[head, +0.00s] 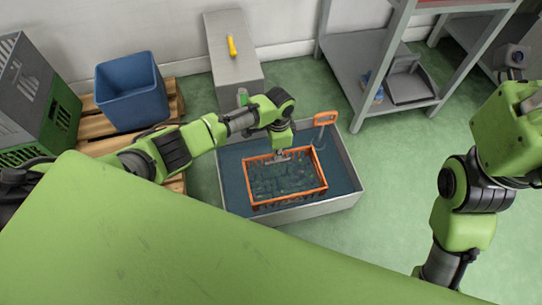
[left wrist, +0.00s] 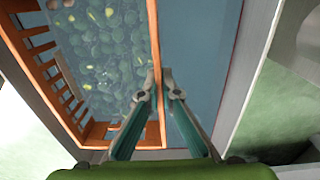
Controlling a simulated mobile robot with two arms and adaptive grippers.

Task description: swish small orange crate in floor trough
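The small orange crate (head: 322,189) sits inside the grey floor trough (head: 335,206), which holds dark bluish water. Many green olives lie in the crate, a few of them yellowish, and the water stands among them. My left gripper (head: 281,154) is at the crate's far wall, pointing down. In the left wrist view its two fingers (left wrist: 160,80) are close together with the orange crate wall (left wrist: 153,30) between the tips. The olives are left of the wall there, open water right of it. My right arm is at the right edge, its fingertips not visible.
An orange-handled tool (head: 325,118) stands at the trough's far right corner. A grey cabinet (head: 233,68) with a yellow-handled item (head: 232,46) is behind. A blue bin (head: 130,90) stands on a pallet at left. A metal shelf (head: 350,75) is back right; the floor right of the trough is clear.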

